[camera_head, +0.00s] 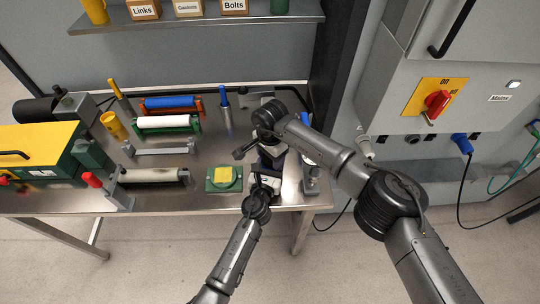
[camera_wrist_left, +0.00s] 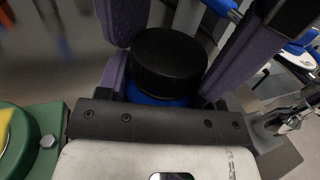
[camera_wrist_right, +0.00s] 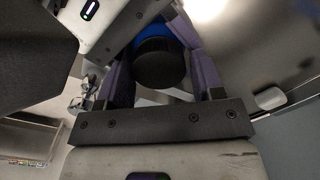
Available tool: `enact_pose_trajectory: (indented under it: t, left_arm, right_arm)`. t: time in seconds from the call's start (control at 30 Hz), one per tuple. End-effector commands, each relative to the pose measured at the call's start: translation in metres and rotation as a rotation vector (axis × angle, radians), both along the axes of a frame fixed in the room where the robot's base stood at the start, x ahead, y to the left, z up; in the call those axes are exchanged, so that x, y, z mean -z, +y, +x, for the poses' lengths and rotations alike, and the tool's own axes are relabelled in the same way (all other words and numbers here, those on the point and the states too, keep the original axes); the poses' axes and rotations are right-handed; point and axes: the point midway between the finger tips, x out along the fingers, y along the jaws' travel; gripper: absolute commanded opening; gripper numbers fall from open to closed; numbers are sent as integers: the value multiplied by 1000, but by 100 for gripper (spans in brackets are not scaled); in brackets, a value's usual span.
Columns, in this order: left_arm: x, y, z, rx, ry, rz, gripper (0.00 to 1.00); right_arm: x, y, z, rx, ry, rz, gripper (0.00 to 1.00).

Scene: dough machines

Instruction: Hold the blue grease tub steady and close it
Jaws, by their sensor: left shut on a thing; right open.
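The blue grease tub (camera_wrist_left: 158,99) shows in the left wrist view under a round black lid (camera_wrist_left: 168,65). My left gripper (camera_wrist_left: 180,75) is shut on the tub, a purple finger on each side. In the right wrist view the lid (camera_wrist_right: 158,66) lies between the spread purple fingers of my right gripper (camera_wrist_right: 155,62), with some blue of the tub (camera_wrist_right: 152,29) beyond it. My right gripper is open around the lid. The lid rests on the tub; I cannot tell how tight it is. In the head view my wrists mostly hide the tub.
The steel table (camera_head: 150,202) holds a green block with a yellow top (camera_head: 223,175) left of my grippers. Further left are rollers (camera_head: 165,122) and a yellow-green machine (camera_head: 40,148). A grey cabinet with a red switch (camera_head: 437,102) stands right. The table's front edge is close.

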Motion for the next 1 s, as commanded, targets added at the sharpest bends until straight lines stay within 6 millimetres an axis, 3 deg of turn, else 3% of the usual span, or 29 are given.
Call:
enact_pose_trajectory:
  t: [0.03,0.3,0.67,1.0]
  left_arm:
    - [4,7,2,-15,8,5,0]
    - [5,5,1,-11,9,5,0]
    - [5,3,0,-5,8,4,0]
    - [4,2,0,-4,7,4,0]
  right_arm:
    - [-6,1,-2,-3,9,-1,77]
    - [-37,1,-1,-4,4,0,77]
    - [-42,1,-1,-6,4,0,73]
    - [-66,2,0,-304,1,1,73]
